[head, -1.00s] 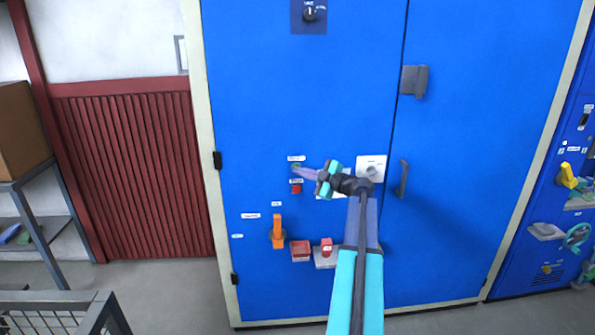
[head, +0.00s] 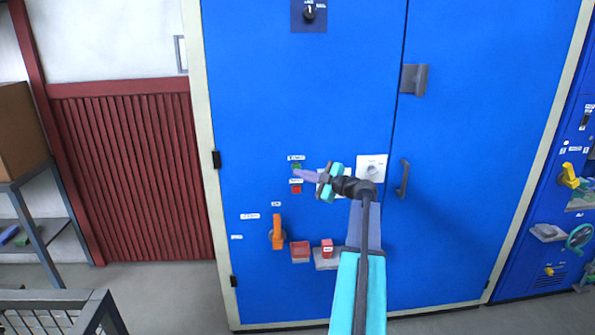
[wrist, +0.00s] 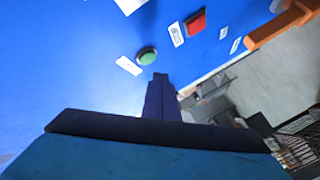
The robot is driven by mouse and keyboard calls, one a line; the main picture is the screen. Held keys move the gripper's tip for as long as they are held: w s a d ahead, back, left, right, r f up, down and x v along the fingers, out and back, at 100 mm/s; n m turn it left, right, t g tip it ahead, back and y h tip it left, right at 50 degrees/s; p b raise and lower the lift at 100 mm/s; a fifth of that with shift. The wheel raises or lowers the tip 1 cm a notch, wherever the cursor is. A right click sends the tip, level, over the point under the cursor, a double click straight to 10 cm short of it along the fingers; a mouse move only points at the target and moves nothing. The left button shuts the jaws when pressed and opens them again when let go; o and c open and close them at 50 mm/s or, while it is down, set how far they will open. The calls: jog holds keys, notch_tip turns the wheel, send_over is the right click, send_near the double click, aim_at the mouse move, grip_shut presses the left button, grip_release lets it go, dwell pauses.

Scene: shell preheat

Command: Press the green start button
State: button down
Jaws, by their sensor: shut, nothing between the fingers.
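The green start button (head: 296,166) is on the blue cabinet door, under a small white label. It also shows in the wrist view (wrist: 147,56), just beyond my fingertips. My gripper (head: 296,172) is shut and empty, with its fingers pointing left along the door. A red button (head: 296,188) is just below the green one, and also shows in the wrist view (wrist: 195,21).
A white dial plate (head: 371,168) is right of my wrist. A door handle (head: 402,178) stands out farther right.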

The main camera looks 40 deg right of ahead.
jog(key=s+a+b, duration=0.2)
jog(key=s, duration=0.1)
jog(key=shift+a, duration=0.2)
jog(key=shift+w, duration=0.1)
dwell(0.8)
